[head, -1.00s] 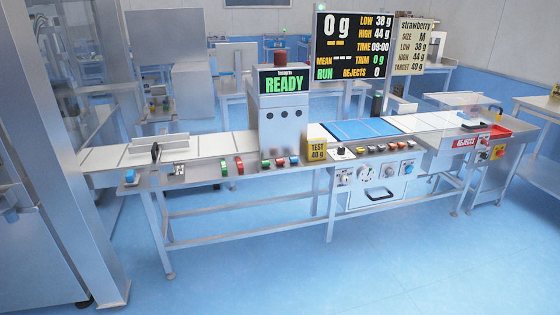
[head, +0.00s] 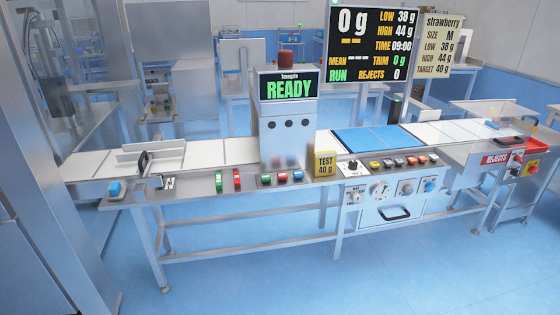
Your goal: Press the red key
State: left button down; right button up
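A red key (head: 237,180) sits on the front edge of the checkweigher bench, just right of a green key (head: 219,182). A second red key (head: 282,178) sits further right, between another green key (head: 266,179) and a blue key (head: 298,176), below the READY display (head: 289,88). More small keys (head: 399,162), some reddish or orange, form a row on the right panel; their exact colours are hard to tell. Neither of my grippers is in view, and nothing touches the keys.
The bench carries a white belt (head: 210,152), a blue mat (head: 370,140), a yellow TEST 40 g block (head: 325,164) and a REJECTS bin (head: 498,157) at right. A large board (head: 369,45) reads 0 g and RUN. The blue floor (head: 250,285) in front is clear.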

aim_at(281, 176)
jog(key=i+l+u, duration=0.45)
jog(key=i+l, duration=1.5)
jog(key=i, duration=0.15)
